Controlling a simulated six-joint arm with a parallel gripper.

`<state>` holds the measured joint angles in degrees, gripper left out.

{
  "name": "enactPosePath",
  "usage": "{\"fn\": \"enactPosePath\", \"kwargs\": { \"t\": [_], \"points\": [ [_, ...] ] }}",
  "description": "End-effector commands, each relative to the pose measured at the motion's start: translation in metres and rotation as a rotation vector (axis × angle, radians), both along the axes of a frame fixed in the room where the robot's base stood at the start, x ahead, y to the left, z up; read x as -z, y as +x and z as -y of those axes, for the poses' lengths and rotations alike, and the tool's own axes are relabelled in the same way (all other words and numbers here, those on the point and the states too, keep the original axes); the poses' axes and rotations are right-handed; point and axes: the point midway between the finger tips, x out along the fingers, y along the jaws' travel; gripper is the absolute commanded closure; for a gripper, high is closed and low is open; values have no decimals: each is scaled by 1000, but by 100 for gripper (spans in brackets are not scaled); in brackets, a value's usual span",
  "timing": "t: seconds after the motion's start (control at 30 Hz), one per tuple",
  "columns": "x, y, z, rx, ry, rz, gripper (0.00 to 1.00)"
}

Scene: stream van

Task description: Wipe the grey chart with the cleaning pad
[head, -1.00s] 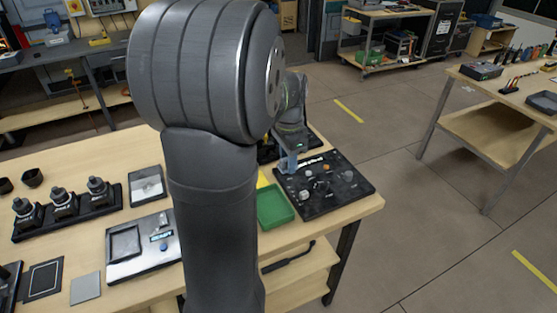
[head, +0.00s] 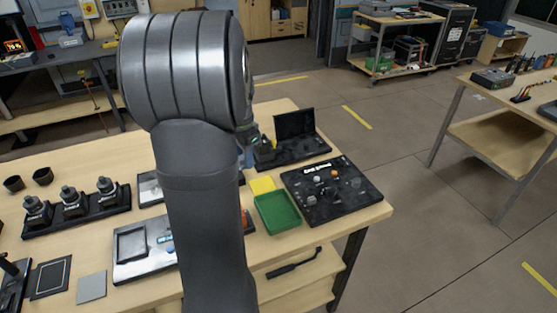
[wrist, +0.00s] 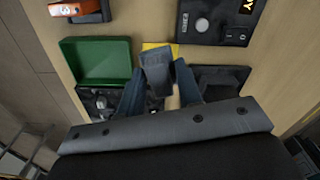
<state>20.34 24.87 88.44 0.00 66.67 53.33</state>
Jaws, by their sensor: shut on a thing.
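My gripper (wrist: 157,90) is shut on a dark blue-grey block (wrist: 156,66), which looks like the cleaning pad. In the wrist view the block is held over or near a flat yellow square (wrist: 150,46); I cannot tell the gap. In the head view my arm hides most of the gripper and the block. A small plain grey card (head: 91,287), which looks like the grey chart, lies flat at the table's front left, beside a dark framed card (head: 50,277). The gripper is well to the right of and behind the grey card.
A green tray (head: 278,213) stands beside the yellow square, with a black knob panel (head: 331,191) to its right. A black open-lidded case (head: 294,136) is behind. A silver panel (head: 145,250) lies right of the grey card. A black rack (head: 75,211) stands behind it.

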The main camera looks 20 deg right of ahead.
Motion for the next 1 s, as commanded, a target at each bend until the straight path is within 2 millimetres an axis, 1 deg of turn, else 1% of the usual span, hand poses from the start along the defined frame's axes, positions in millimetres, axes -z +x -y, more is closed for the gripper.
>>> {"fn": "enactPosePath", "kwargs": {
  "t": [0.03,0.17,0.2,0.27,0.3,0.5,0.6,0.7,0.8,0.9,1.0],
  "points": [
    [2,11,-21,-45,1,-1,86],
    [4,34,-70,-142,0,-1,86],
    [5,39,-85,-171,1,-1,86],
    [6,47,-109,-216,1,-1,86],
    [6,52,-126,-246,0,-1,86],
    [10,66,-203,-384,0,0,86],
    [12,68,-233,-436,0,-1,86],
    [13,69,-254,-473,0,-1,86],
    [13,69,-266,-493,0,0,86],
    [15,69,-271,-501,0,0,86],
    [19,69,-271,-502,0,-1,86]
  ]
}}
